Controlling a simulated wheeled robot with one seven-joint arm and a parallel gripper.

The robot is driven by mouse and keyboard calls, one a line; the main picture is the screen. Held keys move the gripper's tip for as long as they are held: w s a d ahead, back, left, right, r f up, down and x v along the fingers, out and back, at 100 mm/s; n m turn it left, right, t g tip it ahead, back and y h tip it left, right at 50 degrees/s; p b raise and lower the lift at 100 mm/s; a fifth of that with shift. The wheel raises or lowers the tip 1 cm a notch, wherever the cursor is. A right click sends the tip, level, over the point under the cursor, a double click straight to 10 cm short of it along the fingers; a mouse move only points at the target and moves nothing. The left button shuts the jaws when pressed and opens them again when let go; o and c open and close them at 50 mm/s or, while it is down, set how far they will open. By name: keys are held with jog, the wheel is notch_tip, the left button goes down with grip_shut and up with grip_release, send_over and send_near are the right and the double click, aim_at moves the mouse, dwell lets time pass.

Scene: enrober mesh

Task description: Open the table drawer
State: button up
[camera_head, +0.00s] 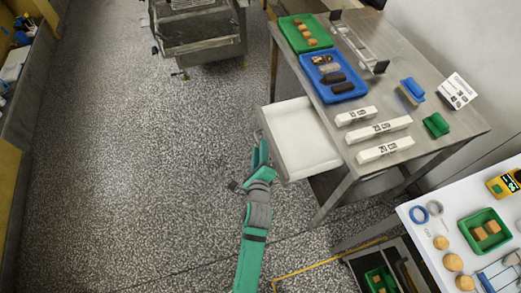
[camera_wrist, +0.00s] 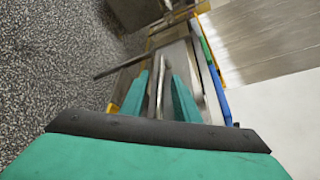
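The table drawer (camera_head: 305,140) is a white tray-like box sticking out from the left side of the steel table (camera_head: 440,140). It is pulled well out and looks empty. My gripper (camera_head: 260,150) is at the drawer's outer front face. In the wrist view my two teal fingers (camera_wrist: 160,88) stand apart, with a thin metal bar (camera_wrist: 160,80), seemingly the drawer handle, between them. A gap shows beside the bar, and I cannot see firm contact. The handle is hidden in the head view.
The table carries a green tray (camera_head: 285,28), a blue tray (camera_head: 318,88) and several white labelled bars (camera_head: 379,130). A white table (camera_head: 425,245) stands at lower right. A metal cart (camera_head: 200,35) stands at the back. The speckled floor on the left is clear.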

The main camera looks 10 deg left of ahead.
jog(key=shift+s, duration=0.1)
jog(key=v, duration=1)
jog(key=shift+s+r, duration=0.2)
jog(key=shift+s, duration=0.15)
jog(key=shift+w, duration=0.15)
jog(key=s+d+r+n+h, duration=0.1)
jog(key=s+d+n, duration=0.3)
jog(key=s+n, duration=0.7)
jog(key=s+d+r+n+h, duration=0.1)
jog(key=s+d+r+n, duration=0.2)
jog(key=s+n, duration=0.8)
jog(key=s+d, duration=0.1)
jog(key=s, duration=0.2)
jog(key=shift+n+h, duration=0.3)
jog(key=shift+h, duration=0.1)
